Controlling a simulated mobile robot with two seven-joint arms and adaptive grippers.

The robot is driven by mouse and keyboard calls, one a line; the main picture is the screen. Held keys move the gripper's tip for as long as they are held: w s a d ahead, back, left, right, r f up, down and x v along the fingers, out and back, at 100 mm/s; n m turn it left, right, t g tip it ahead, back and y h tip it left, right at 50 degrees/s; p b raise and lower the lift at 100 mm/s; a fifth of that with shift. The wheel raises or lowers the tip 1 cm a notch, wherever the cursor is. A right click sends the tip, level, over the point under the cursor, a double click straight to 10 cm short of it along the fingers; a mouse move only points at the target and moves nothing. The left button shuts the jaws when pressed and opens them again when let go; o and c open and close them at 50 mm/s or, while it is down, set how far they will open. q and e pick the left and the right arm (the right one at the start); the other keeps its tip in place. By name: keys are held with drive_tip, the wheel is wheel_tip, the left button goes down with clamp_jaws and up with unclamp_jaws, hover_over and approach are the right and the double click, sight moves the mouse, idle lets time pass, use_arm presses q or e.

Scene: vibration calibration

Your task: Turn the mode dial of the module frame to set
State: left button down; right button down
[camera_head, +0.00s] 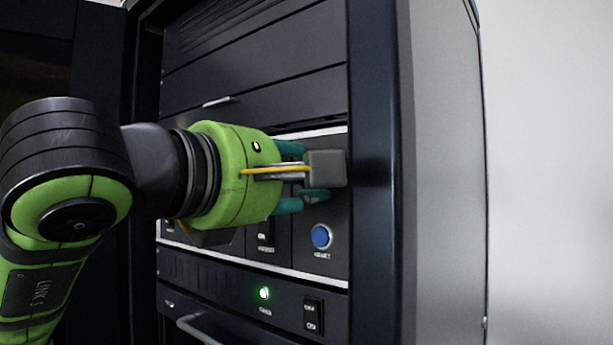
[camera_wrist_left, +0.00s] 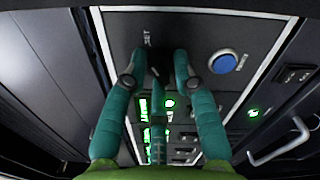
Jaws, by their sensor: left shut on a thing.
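The module frame (camera_head: 302,246) is a dark panel with a light border in the rack, and it also fills the middle of the left wrist view (camera_wrist_left: 205,40). My left gripper (camera_wrist_left: 160,74) has its teal fingers at the panel, shut on a small dark piece, seemingly the mode dial (camera_wrist_left: 159,62). The dial is mostly hidden between the fingers, and its pointer cannot be read. A label that looks like "SET" is on the panel just above it in the left wrist view. In the head view the gripper (camera_head: 303,178) hides the dial. My right gripper is not in view.
A blue button (camera_head: 321,237) sits close below the fingers. Below the module are a green light (camera_head: 264,293), a black switch (camera_head: 313,315) and a handle (camera_head: 198,330). The rack's side post (camera_head: 378,200) stands close to the right. Free room lies in front.

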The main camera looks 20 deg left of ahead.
use_arm(q)
drive_tip(key=c, duration=1.2)
unclamp_jaws()
drive_tip(key=shift+w+f, duration=0.1)
drive_tip(key=shift+f, duration=0.25)
drive_tip(key=shift+o, duration=1.1)
drive_tip(key=shift+a, duration=0.1)
drive_tip(key=shift+w+a, duration=0.15)
drive_tip(key=shift+s+r, duration=0.2)
drive_tip(key=shift+s, duration=0.05)
drive_tip(key=v, duration=1.1)
drive_tip(key=shift+s+a, duration=0.15)
drive_tip(key=shift+s, duration=0.1)
